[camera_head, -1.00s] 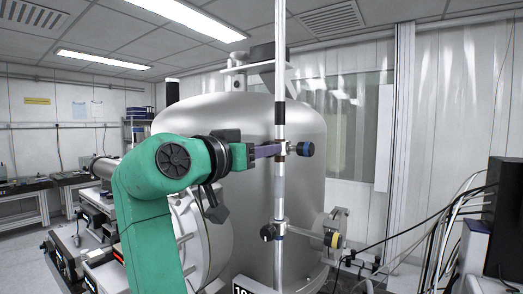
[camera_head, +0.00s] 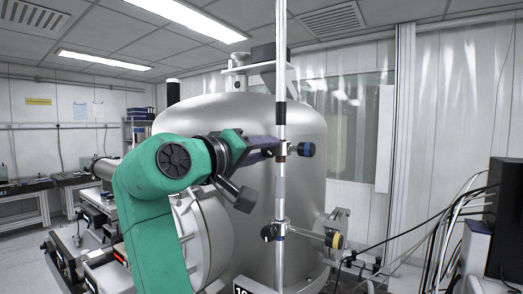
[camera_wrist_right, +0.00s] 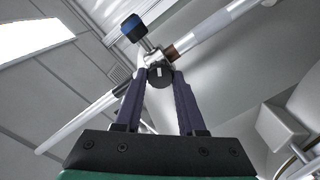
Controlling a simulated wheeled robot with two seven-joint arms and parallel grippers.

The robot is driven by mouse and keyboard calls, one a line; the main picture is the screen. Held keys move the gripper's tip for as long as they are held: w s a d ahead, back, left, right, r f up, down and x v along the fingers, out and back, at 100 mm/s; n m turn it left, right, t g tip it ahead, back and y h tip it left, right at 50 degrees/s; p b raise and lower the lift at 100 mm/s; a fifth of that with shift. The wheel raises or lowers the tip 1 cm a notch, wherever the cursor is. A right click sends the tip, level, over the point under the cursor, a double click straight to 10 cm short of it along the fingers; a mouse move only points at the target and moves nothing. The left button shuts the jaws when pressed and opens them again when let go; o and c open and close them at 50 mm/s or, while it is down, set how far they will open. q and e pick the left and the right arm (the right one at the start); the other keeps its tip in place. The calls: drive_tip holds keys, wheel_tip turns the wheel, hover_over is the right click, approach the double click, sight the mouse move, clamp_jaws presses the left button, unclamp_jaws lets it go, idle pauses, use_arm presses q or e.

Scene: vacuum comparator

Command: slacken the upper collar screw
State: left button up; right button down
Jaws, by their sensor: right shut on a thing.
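The upper collar (camera_head: 283,149) sits on a tall upright rod (camera_head: 281,188) in front of a large silver bell-shaped vessel. A dark knob with a blue band (camera_head: 306,149) sticks out to its right. My right gripper (camera_head: 274,146) reaches the collar from the left; its purple fingers hide the near-side screw in the head view. In the right wrist view, the black round screw head (camera_wrist_right: 160,76), with a white mark, is between the two fingertips, which are shut on it. The blue-ended knob (camera_wrist_right: 132,28) shows beyond. My left gripper is not in view.
A lower collar (camera_head: 279,231) with a black knob (camera_head: 268,232) is on the same rod. A yellow-banded knob (camera_head: 335,240) is to its right. The silver vessel (camera_head: 305,118) stands close behind. Loose cables (camera_head: 445,225) hang at the right.

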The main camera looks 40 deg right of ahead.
idle(0.4)
drive_tip(key=c, duration=0.7)
unclamp_jaws()
drive_tip(key=shift+o, duration=1)
drive_tip(key=shift+d, duration=0.2)
drive_tip(key=shift+d+f, duration=0.1)
drive_tip(key=shift+d, duration=0.05)
